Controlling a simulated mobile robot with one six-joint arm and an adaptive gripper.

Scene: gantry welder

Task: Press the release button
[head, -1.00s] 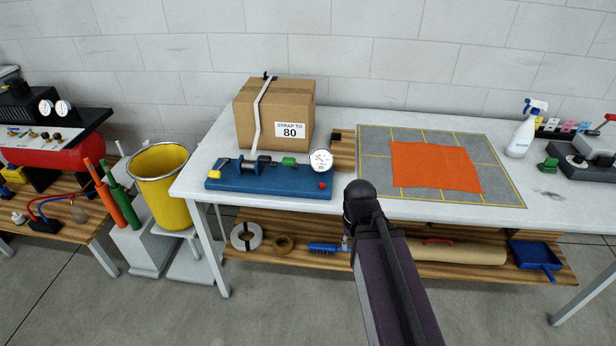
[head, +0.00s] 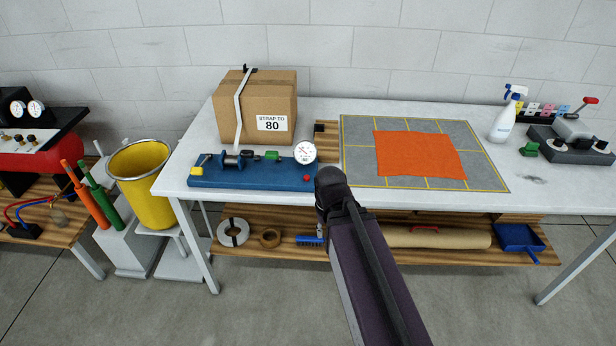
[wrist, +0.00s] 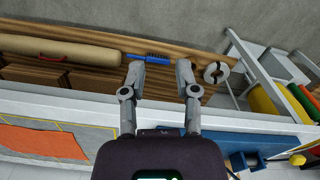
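A blue strapping base (head: 250,176) lies at the left front of the white bench, with a small red button (head: 306,178) at its right front corner. It also carries a green part (head: 272,155), a yellow part (head: 199,162), a dark spool and a round white dial (head: 305,152). Which part is the release button is not labelled. In the head view my arm ends just right of the base, hiding my fingers. In the wrist view my gripper (wrist: 159,75) is open and empty, and the blue base (wrist: 222,146) shows partly behind it.
A strapped box (head: 262,108) marked "STRAP TO 80" stands behind the base. An orange cloth (head: 420,155) lies on a grey mat (head: 488,178) to the right. A lower shelf holds a brush (head: 310,240), rolls and a blue dustpan (head: 520,240). A yellow bucket (head: 146,190) stands left.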

